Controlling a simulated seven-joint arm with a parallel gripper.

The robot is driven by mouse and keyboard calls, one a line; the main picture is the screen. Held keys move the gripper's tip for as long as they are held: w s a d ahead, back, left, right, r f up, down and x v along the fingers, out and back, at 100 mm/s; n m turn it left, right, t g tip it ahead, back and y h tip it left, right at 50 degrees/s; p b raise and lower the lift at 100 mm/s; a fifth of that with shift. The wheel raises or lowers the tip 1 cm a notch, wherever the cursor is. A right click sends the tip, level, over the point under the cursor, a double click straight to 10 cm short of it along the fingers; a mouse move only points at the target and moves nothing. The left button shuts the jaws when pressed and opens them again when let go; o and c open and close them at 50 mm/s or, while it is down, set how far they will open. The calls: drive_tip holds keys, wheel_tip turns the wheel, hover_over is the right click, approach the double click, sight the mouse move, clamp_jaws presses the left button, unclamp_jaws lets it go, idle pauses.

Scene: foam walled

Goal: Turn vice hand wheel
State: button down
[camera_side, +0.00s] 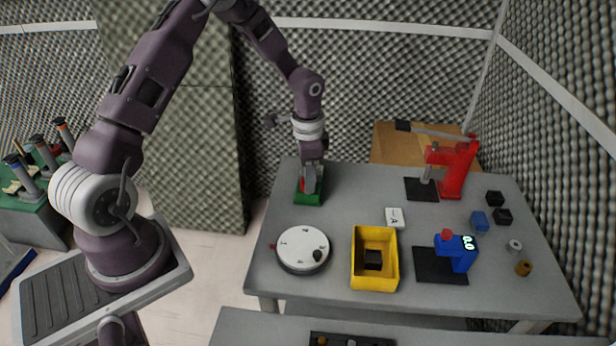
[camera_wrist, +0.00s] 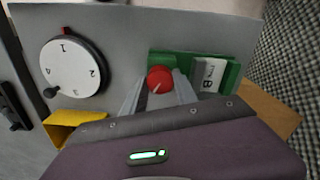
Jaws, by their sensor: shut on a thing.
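The green vice (camera_side: 309,199) stands at the far left corner of the grey table; it also shows in the wrist view (camera_wrist: 236,77). Its round red hand wheel (camera_wrist: 160,76) has a pale line on its face. A light block marked B (camera_wrist: 210,74) sits in the vice, to the right of the wheel in the wrist view. My gripper (camera_side: 309,178) points down at the vice. In the wrist view its two fingers (camera_wrist: 160,88) are on either side of the red wheel, shut on it. The lower part of the wheel is hidden by my gripper.
A white numbered dial (camera_side: 302,248) with a black knob and a yellow bin (camera_side: 361,280) holding a black block stand nearer the front. A red press (camera_side: 455,168), a blue device (camera_side: 462,253) and a card marked A (camera_side: 395,218) stand to the right.

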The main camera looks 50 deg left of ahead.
drive_tip(key=shift+m, duration=1.6)
drive_tip(key=c, duration=1)
unclamp_jaws()
drive_tip(key=shift+o, duration=0.2)
wheel_tip(320, 180, up, 7)
drive_tip(key=shift+r, duration=0.1)
